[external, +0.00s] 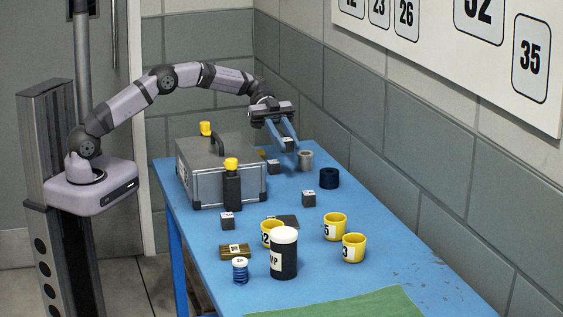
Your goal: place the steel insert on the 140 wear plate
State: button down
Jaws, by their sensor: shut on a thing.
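My gripper (287,141) hangs over the far part of the blue table, fingers pointing down. It is shut on a small dark grey labelled block (288,145), which looks like a steel insert and appears to be held above the table. Similar labelled blocks stand at the far middle (273,167), right of centre (308,199) and left of centre (228,221). A flat brass-coloured plate (235,251) with a label lies at the front left. A dark flat plate (288,221) lies partly hidden behind a yellow cup. I cannot read which plate is marked 140.
A grey case (221,170) and a dark yellow-capped bottle (232,185) stand left of my gripper. A silver cylinder (306,160) and a dark ring (328,178) stand right. Yellow cups (334,226), a white-lidded jar (283,253) and a blue spool (240,270) are nearer. The right side is clear.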

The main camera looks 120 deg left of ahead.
jog(key=s+a+r+n+t+y, duration=0.1)
jog(key=s+a+r+n+y, duration=0.1)
jog(key=s+a+r, duration=0.35)
jog(key=s+a+r+n+t+y, duration=0.2)
jog(key=s+a+r+n+y, duration=0.1)
jog(key=s+a, duration=0.55)
jog(key=shift+s+a+f+n+y+p, duration=0.15)
jog(key=shift+s+f+n+y+p, duration=0.4)
jog(key=shift+f, duration=2.2)
jog(key=shift+s+a+f+n+y+p, duration=0.25)
jog(key=shift+s+f+n+y, duration=0.5)
jog(key=shift+f, duration=1.95)
jog(key=shift+s+a+f+n+y+p, duration=0.15)
jog(key=shift+s+f+y+p, duration=0.6)
jog(key=shift+f, duration=2)
jog(key=shift+s+d+f+h+b, duration=0.1)
jog(key=shift+s+f+h+b, duration=0.1)
jog(key=shift+h+b, duration=0.1)
jog(key=shift+f+b, duration=0.2)
jog(key=shift+b, duration=0.2)
jog(key=c, duration=1.4)
grip_release()
jog(key=shift+c, duration=0.2)
